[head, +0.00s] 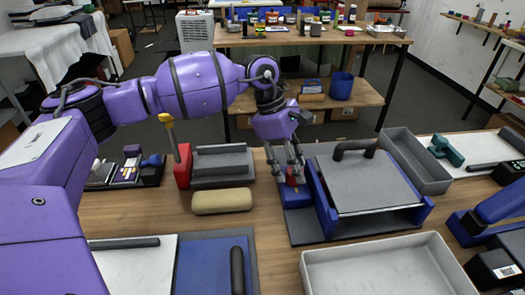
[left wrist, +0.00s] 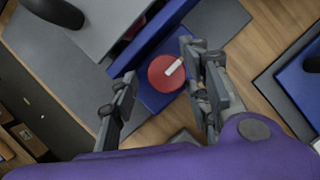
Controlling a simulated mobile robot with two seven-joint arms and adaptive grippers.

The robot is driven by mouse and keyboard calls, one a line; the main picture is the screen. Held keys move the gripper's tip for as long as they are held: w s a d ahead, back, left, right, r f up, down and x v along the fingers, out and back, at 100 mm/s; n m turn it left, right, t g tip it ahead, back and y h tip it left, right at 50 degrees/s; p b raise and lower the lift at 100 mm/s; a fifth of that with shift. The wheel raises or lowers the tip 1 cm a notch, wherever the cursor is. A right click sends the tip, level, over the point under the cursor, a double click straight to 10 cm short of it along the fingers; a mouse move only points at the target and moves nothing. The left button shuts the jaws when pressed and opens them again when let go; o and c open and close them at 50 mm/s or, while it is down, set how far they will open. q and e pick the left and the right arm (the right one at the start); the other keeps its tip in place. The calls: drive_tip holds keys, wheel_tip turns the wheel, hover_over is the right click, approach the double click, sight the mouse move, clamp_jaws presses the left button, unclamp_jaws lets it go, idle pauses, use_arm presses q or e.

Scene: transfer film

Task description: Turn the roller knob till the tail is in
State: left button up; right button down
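The red roller knob (head: 293,178) sits on a blue block at the left side of the roller machine (head: 372,183), which has a grey top, blue side plates and a dark handle. In the left wrist view the knob (left wrist: 160,84) is a round red disc with a white bar mark, pointing up and right. My left gripper (head: 286,170) points down over the knob. Its fingers (left wrist: 160,72) are open, one on each side of the knob, with a visible gap on the left. Whether the right finger touches is unclear. I cannot make out the film tail. My right gripper is not in view.
A grey open bin (head: 414,160) stands right of the machine, and a pale tray (head: 385,235) is in front. A tan roll (head: 222,201) and a red block with a yellow-topped handle (head: 183,165) lie to the left. Bare wood shows between them.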

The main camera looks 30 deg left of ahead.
use_arm(q)
drive_tip(key=shift+r, duration=0.1)
drive_tip(key=v, duration=1.2)
drive_tip(key=shift+s+d, duration=0.1)
